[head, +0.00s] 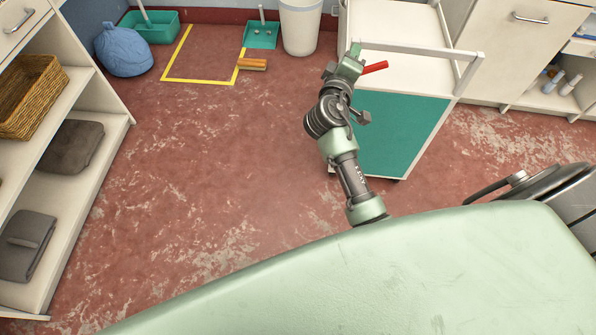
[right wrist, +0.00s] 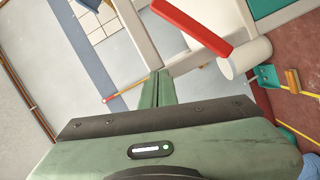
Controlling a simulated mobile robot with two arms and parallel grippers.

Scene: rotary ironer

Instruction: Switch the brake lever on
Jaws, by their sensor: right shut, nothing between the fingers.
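The brake lever is a red bar (head: 375,67) near the front left corner of a white cart with a teal panel (head: 405,135). In the right wrist view the red lever (right wrist: 193,26) lies slanted at the top, close to a white frame tube. My right gripper (head: 355,48) is at the cart's left edge, just left of the lever. In the right wrist view its fingers (right wrist: 157,84) are shut and empty, below and left of the lever, and seem apart from it. My left gripper is not in view.
A white rail (head: 420,49) runs above the cart top. Shelves with a wicker basket (head: 30,98) stand at the left. A blue bag (head: 123,50), a teal dustpan (head: 262,35) and a white bin (head: 301,27) are at the back.

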